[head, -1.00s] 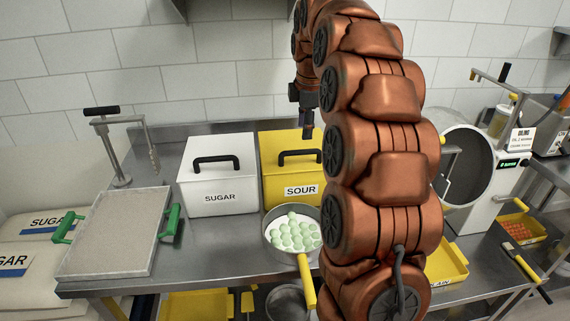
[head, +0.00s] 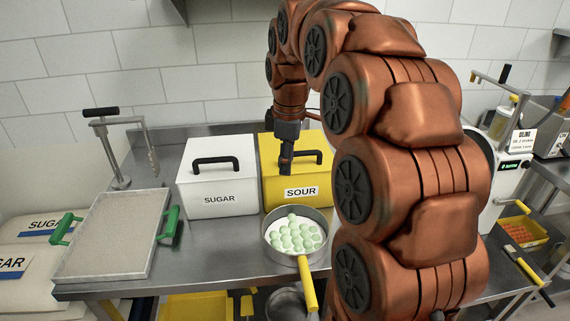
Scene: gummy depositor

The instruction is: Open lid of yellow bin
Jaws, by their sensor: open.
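The yellow bin (head: 280,190) labelled SOUR stands on the steel table beside the white SUGAR bin. Its lid is closed, and a black bar handle (head: 313,154) sits on the lid's sloped front. My gripper (head: 286,168) hangs pointing down in front of the yellow bin, at the left end of the handle, and covers part of it. It holds nothing that I can see. The gap between its fingers is too small to make out, and whether it touches the handle cannot be told. My arm hides the bin's right side.
The white SUGAR bin (head: 216,191) is close on the left. A pan (head: 275,225) of pale green gummies with a yellow handle stands just in front. A tray with green handles (head: 112,236) lies at left. A drum machine is partly hidden at right.

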